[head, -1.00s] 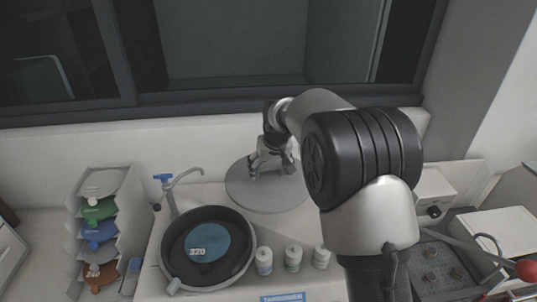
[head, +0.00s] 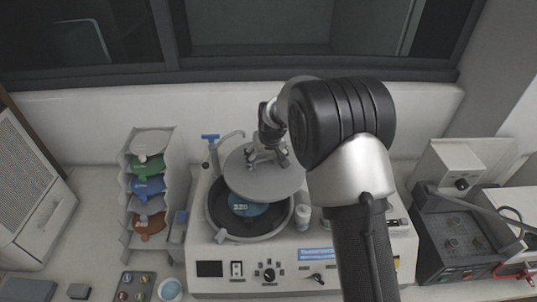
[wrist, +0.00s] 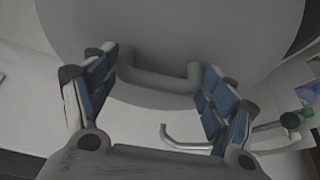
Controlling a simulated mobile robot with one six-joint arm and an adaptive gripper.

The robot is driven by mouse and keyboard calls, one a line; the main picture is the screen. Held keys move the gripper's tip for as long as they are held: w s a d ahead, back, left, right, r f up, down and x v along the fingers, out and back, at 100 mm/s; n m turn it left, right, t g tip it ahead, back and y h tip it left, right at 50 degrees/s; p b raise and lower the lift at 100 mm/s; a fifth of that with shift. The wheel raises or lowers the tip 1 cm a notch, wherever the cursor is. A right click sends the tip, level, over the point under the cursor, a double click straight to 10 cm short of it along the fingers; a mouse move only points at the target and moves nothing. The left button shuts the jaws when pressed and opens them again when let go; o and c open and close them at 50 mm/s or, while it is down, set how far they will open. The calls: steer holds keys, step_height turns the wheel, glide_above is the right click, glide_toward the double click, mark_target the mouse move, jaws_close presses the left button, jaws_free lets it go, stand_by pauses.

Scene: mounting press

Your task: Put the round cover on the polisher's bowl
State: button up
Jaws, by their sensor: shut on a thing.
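The round cover (head: 284,184) is a flat grey disc with a bar handle on top. My gripper (head: 268,160) is shut on this handle, which also shows between the blue-padded fingers in the wrist view (wrist: 160,82). The cover looks roughly level and raised. In the head view it overlaps the back part of the polisher's bowl (head: 214,214), offset to the back right. The front of the black bowl shows, with a blue disc marked 220 (head: 243,209) inside. The bowl's back rim is hidden under the cover, and the exact gap cannot be told.
A tap with a blue handle (head: 210,138) stands behind the bowl at left, its spout close to the cover. A white bottle (head: 303,217) stands right of the bowl; my arm hides others. A rack of coloured discs (head: 148,187) is at left, a dark machine (head: 450,243) at right.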

mark_target(248, 186)
steer(key=s+a, duration=0.3)
steer(key=s, duration=0.2)
steer(key=shift+a, duration=0.35)
steer(key=s+a, duration=0.1)
steer(key=s+a+b, duration=0.1)
steer(key=shift+s, duration=0.3)
steer(key=shift+s+f+b, duration=0.15)
steer(key=shift+f+b, duration=0.65)
steer(key=shift+b, duration=0.1)
steer(key=shift+f+b, duration=0.5)
steer(key=shift+f, duration=0.2)
steer(key=shift+f+b, duration=0.3)
steer(key=o, duration=1.8)
steer(key=shift+c, duration=0.2)
